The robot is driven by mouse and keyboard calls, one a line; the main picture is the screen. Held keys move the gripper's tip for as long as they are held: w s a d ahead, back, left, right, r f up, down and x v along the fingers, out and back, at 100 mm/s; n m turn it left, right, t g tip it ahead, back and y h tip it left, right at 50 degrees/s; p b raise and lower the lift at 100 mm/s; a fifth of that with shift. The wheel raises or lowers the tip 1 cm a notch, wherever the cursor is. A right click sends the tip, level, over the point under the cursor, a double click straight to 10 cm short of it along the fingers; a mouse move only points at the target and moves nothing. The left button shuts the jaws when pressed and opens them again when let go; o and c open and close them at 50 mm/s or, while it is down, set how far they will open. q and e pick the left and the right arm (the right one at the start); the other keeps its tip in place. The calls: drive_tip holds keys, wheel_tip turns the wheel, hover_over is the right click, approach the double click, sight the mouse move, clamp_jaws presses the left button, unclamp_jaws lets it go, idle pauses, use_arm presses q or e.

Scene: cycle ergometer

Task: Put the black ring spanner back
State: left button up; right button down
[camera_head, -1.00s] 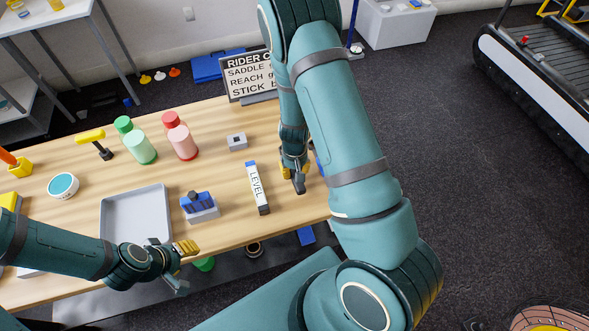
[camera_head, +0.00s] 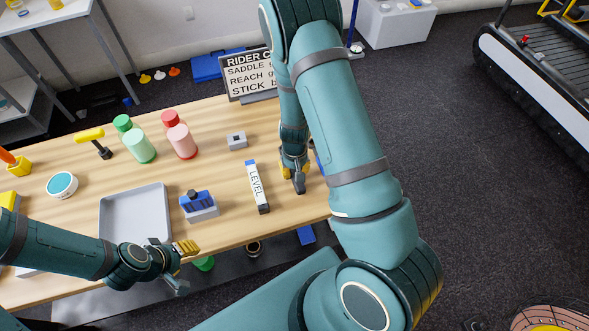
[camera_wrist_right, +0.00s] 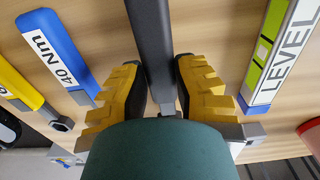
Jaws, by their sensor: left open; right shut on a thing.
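My right gripper (camera_head: 297,172) is low over the right end of the wooden table. In the right wrist view its yellow fingers (camera_wrist_right: 158,85) are shut on a dark bar, which I take for the black ring spanner (camera_wrist_right: 151,35). Its ends are not clearly visible there, and in the head view my arm and gripper mostly hide it. My left gripper (camera_head: 186,263) is open and empty at the table's front edge, near the grey tray (camera_head: 135,205).
The level (camera_head: 257,188) lies just left of my right gripper. A blue 40 Nm tool (camera_wrist_right: 58,55) and a yellow-handled tool (camera_wrist_right: 20,85) lie on its other side. A blue-and-grey block (camera_head: 200,207), bottles (camera_head: 180,140) and a sign (camera_head: 248,75) are also on the table.

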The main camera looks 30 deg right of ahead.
drive_tip(key=shift+f+b, duration=0.4)
drive_tip(key=shift+f, duration=0.05)
idle(1.2)
drive_tip(key=c, duration=0.8)
unclamp_jaws()
drive_tip(key=shift+r, duration=0.1)
wheel_tip(320, 180, up, 12)
drive_tip(key=shift+s+f, duration=0.1)
